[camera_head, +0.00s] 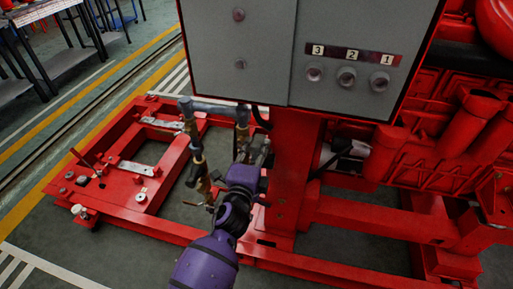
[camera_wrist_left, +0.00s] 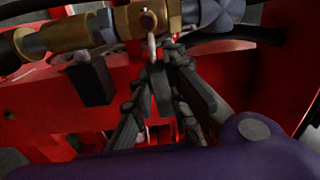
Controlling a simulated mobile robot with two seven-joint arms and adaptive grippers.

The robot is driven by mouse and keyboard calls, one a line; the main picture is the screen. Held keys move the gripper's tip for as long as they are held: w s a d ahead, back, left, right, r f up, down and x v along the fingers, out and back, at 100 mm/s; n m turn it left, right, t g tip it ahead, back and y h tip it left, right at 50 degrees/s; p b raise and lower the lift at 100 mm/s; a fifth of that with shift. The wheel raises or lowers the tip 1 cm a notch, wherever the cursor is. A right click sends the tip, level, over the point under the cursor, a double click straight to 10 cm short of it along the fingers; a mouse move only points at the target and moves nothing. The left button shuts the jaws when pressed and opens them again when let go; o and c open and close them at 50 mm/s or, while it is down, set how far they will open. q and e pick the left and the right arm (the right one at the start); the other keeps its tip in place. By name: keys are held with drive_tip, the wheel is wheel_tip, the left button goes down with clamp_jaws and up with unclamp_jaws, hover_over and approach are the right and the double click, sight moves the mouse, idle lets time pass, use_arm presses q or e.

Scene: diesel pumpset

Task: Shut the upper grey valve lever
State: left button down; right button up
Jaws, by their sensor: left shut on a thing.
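My left gripper (camera_head: 254,152) reaches from below to the pipework beside the red post, under the grey control box. In the left wrist view its dark fingers (camera_wrist_left: 160,72) are closed together just below a brass valve body (camera_wrist_left: 148,18). They are shut on a thin pale lever (camera_wrist_left: 152,46) that hangs down from the valve. Most of the lever is hidden between the fingers. In the head view the gripper and wrist cover the valve and lever. A second, lower brass fitting (camera_head: 203,182) shows to the left of the gripper. My right gripper is not in view.
A grey pipe (camera_head: 215,110) runs across above the gripper. The grey control box (camera_head: 240,55) with numbered buttons hangs overhead. The red post (camera_head: 292,175) stands close on the right, and the red base frame (camera_head: 135,214) spreads below.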

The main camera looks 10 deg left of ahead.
use_arm(q)
drive_tip(key=shift+f, duration=0.15)
idle(0.3)
drive_tip(key=c, duration=1.7)
unclamp_jaws()
drive_tip(key=s, duration=1.2)
drive_tip(key=shift+a, duration=0.25)
